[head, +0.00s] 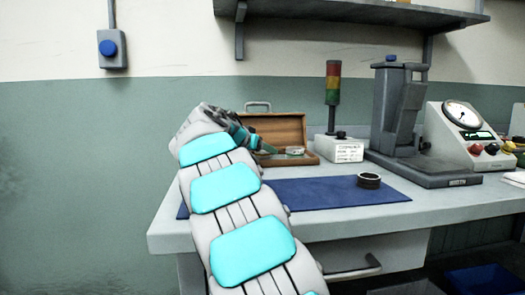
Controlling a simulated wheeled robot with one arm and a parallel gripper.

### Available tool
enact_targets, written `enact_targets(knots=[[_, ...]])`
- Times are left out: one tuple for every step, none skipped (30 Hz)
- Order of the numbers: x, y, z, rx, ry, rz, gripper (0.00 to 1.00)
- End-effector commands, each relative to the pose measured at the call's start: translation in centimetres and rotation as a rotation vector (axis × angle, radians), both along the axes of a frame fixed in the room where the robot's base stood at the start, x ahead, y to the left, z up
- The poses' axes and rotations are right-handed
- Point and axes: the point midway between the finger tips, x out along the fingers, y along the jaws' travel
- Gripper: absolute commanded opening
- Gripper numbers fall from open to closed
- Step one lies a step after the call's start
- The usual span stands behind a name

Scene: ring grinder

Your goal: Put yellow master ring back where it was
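I cannot make out a yellow master ring in the head view. My gripper (262,147) is at the front left of an open wooden box (290,125) on the bench. It is small and partly hidden by my arm, so I cannot tell whether its fingers are open or hold anything. Something pale and green lies in the box, too small to identify. A dark ring (369,181) lies on the right part of the blue mat (320,193), apart from my gripper.
A signal tower (333,92) on a white base stands right of the box. A grey press-like stand (385,110) and a dial gauge unit (462,130) stand further right. A shelf (340,10) hangs above. The mat's middle is clear; my arm covers its left part.

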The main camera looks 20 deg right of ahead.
Motion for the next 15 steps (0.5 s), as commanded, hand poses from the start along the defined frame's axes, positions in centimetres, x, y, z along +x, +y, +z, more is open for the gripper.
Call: enact_targets(knots=[[0.0, 0.0, -0.23, -0.001, -0.001, 0.0, 0.0], [0.0, 0.0, -0.28, -0.001, -0.001, 0.0, 0.0], [0.0, 0.0, -0.37, -0.001, -0.001, 0.0, 0.0], [0.0, 0.0, -0.43, 0.0, 0.0, 0.0, 0.0], [0.0, 0.0, -0.5, 0.0, 0.0, 0.0, 0.0], [0.0, -0.01, -0.59, 0.0, 0.0, 0.0, 0.0], [0.0, -0.01, -0.66, -0.001, 0.001, 0.0, 0.0], [0.0, 0.0, -0.73, -0.001, 0.001, 0.0, 0.0], [0.0, -0.01, -0.74, 0.0, 0.002, -0.001, 0.0], [-0.01, -0.01, -0.7, 0.0, 0.002, 0.0, 0.0], [-0.01, -0.01, -0.7, 0.0, 0.003, 0.0, 0.0], [0.0, 0.0, -0.75, 0.001, 0.004, 0.0, 0.67], [0.0, 0.0, -0.77, 0.001, 0.004, 0.0, 0.71], [0.01, -0.01, -0.81, 0.0, 0.005, -0.001, 0.74], [0.01, -0.01, -0.84, 0.001, 0.005, -0.001, 0.78]])
